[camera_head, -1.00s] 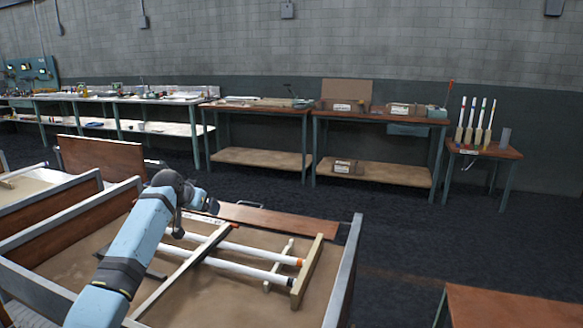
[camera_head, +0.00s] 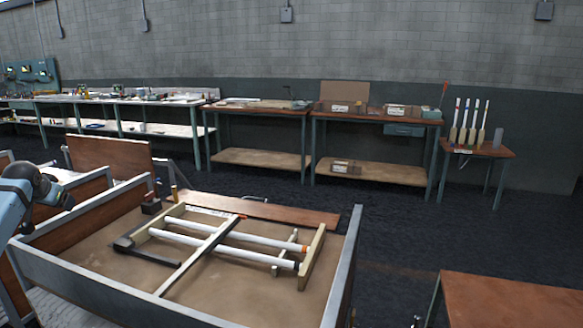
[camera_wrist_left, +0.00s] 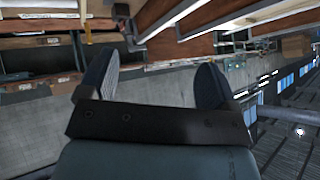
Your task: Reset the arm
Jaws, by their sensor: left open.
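My left arm (camera_head: 22,200) shows at the left edge of the head view, beside the large tray-like bench; its gripper fingers are out of that view. In the left wrist view my left gripper (camera_wrist_left: 155,82) has its two dark fingers spread apart with nothing between them. Two white glass tubes (camera_head: 245,236) lie on a wooden rack (camera_head: 312,258) in the bench (camera_head: 340,275). One tube has an orange end and the other a dark end. My right gripper is not in view.
A reddish-brown table (camera_head: 510,300) stands at the lower right. Workbenches (camera_head: 262,158) line the back wall, and a small table (camera_head: 478,150) holds several upright white tubes. Dark open floor (camera_head: 420,225) lies between. A wooden board (camera_head: 270,210) is at the bench's far side.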

